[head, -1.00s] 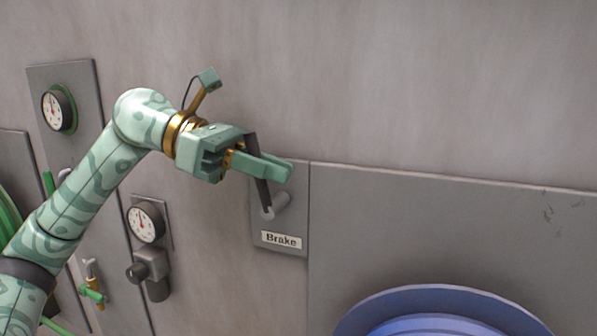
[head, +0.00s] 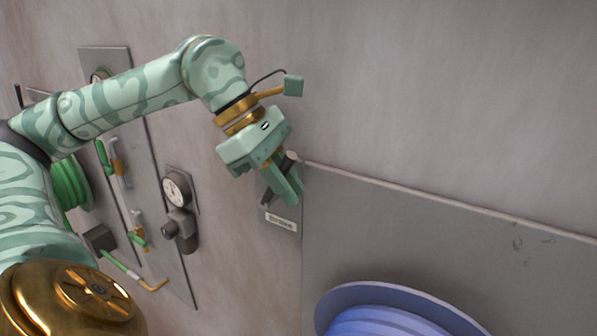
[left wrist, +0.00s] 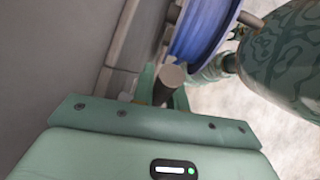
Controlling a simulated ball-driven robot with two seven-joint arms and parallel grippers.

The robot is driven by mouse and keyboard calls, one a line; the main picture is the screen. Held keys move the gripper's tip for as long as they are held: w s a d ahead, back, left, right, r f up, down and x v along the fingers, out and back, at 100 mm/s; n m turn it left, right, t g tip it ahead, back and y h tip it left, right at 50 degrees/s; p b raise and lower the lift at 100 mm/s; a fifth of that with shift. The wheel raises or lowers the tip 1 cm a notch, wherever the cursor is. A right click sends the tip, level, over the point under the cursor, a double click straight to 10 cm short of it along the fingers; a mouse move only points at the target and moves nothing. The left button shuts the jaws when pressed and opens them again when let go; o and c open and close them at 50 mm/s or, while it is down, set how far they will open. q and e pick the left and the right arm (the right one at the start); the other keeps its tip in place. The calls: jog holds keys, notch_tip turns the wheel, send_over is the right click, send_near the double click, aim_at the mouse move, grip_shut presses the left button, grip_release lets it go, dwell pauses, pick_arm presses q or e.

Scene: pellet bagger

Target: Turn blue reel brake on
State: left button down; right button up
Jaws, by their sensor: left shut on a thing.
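The brake lever (head: 266,196) is a dark bar on a small grey wall plate with a "Brake" label (head: 282,221). My left gripper (head: 284,190) is shut on the lever, fingers pointing down and slightly right, and hides much of it. In the left wrist view a round grey end of the lever mechanism (left wrist: 172,76) shows between the fingers. The blue reel (head: 395,298) is at the bottom right of the head view, and its blue side (left wrist: 203,28) shows in the left wrist view. My right gripper is not in view.
A round gauge (head: 175,189) with a grey valve (head: 180,230) sits on the wall left of the brake plate. Further left are a green reel (head: 70,183) and green-handled pipes. A raised grey panel (head: 400,220) is right of the brake plate; the wall above is bare.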

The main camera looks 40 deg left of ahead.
pick_arm(q)
jog(key=shift+d+f, duration=0.1)
jog(key=shift+f, duration=0.1)
jog(key=c, duration=1.4)
grip_release()
jog(key=shift+r, duration=0.1)
jog(key=v, duration=1.6)
jog(key=shift+d+r, duration=0.2)
jog(key=shift+w, duration=0.1)
